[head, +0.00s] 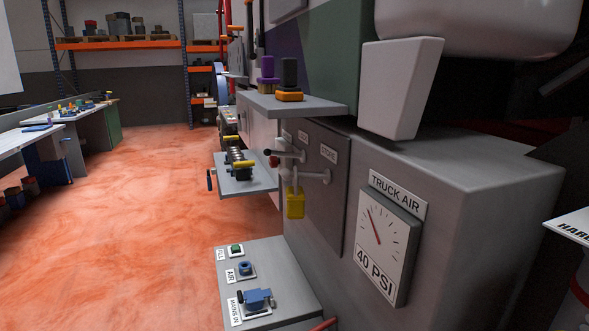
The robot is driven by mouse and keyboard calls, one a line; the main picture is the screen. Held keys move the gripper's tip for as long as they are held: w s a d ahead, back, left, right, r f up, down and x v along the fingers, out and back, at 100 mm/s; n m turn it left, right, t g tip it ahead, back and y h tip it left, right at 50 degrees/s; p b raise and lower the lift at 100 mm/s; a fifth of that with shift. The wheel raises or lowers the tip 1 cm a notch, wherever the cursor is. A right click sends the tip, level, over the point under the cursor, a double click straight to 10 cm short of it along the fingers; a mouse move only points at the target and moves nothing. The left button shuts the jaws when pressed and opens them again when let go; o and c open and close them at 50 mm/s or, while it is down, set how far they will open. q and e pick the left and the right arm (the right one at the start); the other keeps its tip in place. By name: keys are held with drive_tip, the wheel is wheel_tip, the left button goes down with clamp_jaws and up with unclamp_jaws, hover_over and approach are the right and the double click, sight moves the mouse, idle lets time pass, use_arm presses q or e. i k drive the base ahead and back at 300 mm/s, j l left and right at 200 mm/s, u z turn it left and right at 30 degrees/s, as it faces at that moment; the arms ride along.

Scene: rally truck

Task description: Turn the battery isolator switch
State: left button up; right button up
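No switch is clearly readable as the battery isolator. A dark panel (325,205) on the side of the grey truck body carries two grey lever handles, an upper one (291,155) and a lower one (314,176). A small red knob (274,161) sits by the upper lever. A yellow padlock-like tag (295,203) hangs below the lower lever. The small labels on this panel are seen at a steep angle and are mostly unreadable. Neither of my grippers shows in the head view.
A grey box (290,258) below has a green button (236,249) and blue fittings, one labelled AIR. A TRUCK AIR gauge (385,236) is at right. Shelves (305,105) (262,178) stick out from the side. Open orange floor lies at left, before workbenches (85,114).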

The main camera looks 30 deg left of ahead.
sight(274, 161)
drive_tip(key=z, duration=0.2)
drive_tip(key=j+z, duration=0.35)
drive_tip(key=j, duration=0.25)
drive_tip(key=j+z, duration=0.35)
drive_tip(key=j, duration=0.3)
drive_tip(key=j+z, duration=0.35)
drive_tip(key=j, duration=0.3)
